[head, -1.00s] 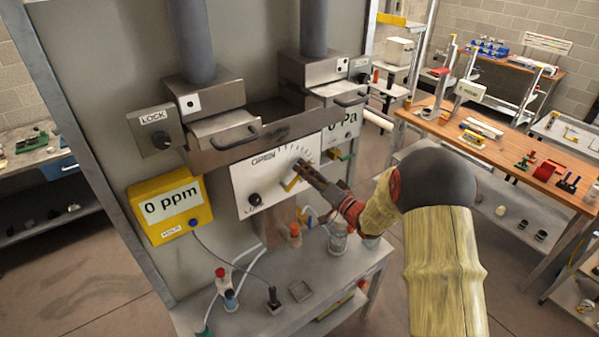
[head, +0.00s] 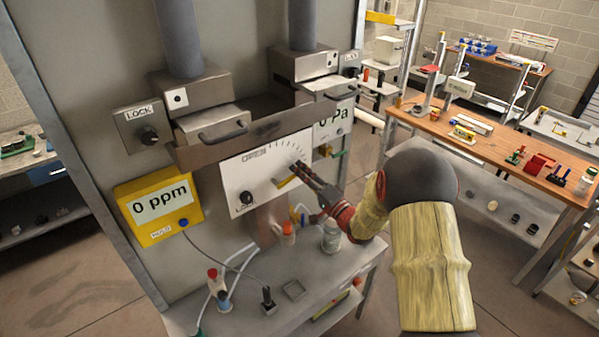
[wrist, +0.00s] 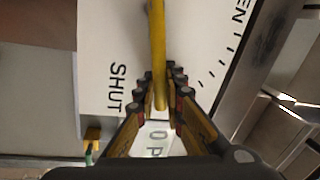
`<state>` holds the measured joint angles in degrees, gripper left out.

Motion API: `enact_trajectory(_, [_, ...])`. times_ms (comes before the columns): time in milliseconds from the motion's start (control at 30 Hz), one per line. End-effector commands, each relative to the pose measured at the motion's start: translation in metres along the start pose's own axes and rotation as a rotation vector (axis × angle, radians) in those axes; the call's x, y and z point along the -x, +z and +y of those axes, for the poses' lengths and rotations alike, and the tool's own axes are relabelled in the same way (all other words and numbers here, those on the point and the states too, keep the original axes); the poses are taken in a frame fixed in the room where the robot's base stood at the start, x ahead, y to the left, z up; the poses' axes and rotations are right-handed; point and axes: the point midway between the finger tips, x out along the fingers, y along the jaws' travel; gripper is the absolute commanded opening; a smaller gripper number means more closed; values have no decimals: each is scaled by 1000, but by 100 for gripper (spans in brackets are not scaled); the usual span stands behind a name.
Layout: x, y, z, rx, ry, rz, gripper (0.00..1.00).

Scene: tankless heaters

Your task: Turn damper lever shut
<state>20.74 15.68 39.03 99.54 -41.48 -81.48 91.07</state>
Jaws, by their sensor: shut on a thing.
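The yellow damper lever (head: 284,183) is on a white dial plate (head: 237,177) with a row of tick marks. In the wrist view the lever (wrist: 158,45) runs from the top edge down between my fingers. My gripper (wrist: 161,80) is shut on its lower end there, with finger pads on both sides. In the head view my gripper (head: 297,170) reaches the plate from the right and hides part of the lever. The word SHUT (wrist: 117,88) lies left of the lever in the wrist view; the cut-off OPEN label (wrist: 241,12) is at upper right.
A knob marked LOCK (head: 149,136) and a yellow 0 ppm meter (head: 159,207) are left of the plate. A drawer-like handle (head: 223,133) juts out above it. A metal bench (head: 240,317) with bottles (head: 331,237) and tubing stands below my arm.

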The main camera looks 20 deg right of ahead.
Motion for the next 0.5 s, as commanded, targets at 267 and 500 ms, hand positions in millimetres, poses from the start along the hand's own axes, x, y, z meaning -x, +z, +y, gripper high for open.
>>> enact_trajectory(267, [1, 0, 2, 0, 3, 0, 12])
enact_trajectory(500, [0, 0, 1, 0, 2, 0, 26])
